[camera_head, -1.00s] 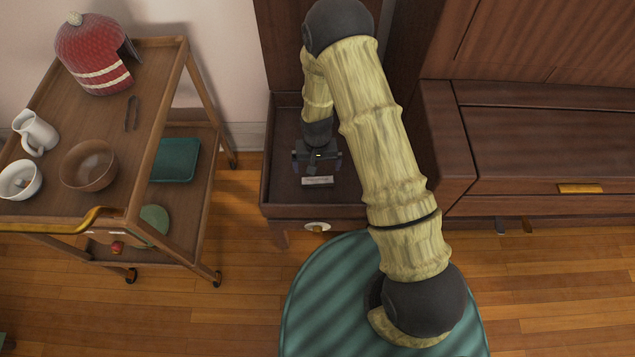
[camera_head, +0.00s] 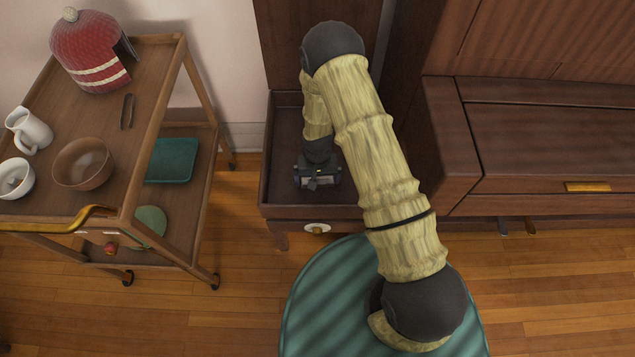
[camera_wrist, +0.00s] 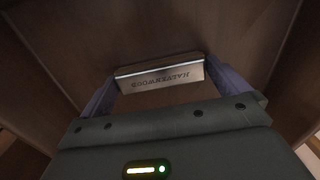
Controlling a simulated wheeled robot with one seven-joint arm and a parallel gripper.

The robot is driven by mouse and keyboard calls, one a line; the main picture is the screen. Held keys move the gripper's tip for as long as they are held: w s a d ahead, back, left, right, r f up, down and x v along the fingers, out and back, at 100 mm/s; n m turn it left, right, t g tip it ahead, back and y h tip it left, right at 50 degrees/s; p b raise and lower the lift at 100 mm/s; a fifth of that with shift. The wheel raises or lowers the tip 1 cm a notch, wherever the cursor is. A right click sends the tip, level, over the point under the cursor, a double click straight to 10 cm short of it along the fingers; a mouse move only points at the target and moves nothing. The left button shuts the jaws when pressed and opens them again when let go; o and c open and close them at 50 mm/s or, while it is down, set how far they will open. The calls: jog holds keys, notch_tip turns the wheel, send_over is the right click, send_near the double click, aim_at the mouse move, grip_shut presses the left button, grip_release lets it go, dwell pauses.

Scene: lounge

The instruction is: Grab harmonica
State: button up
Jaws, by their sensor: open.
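The harmonica (camera_wrist: 160,77) is a small silvery bar with dark lettering on its side. In the wrist view it lies across the space between the two fingers of my gripper (camera_wrist: 165,88), one finger near each end. The fingers are open, and I cannot tell whether either touches it. In the head view my gripper (camera_head: 318,184) is low inside a dark brown open box-like compartment (camera_head: 345,198). There the gripper mostly hides the harmonica.
The compartment's walls stand close around my gripper. A dark wooden cabinet (camera_head: 560,150) is to the right. A wooden trolley (camera_head: 115,180) with bowls, a jug (camera_head: 28,128) and a red knitted cosy (camera_head: 92,55) stands to the left. Floor is clear between the trolley and my base.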

aim_at(318, 180)
dwell(0.5)
jog(key=c, duration=0.6)
jog(key=shift+c, duration=0.2)
notch_tip(318, 180, up, 10)
jog(key=p, duration=0.2)
jog(key=shift+p, duration=0.3)
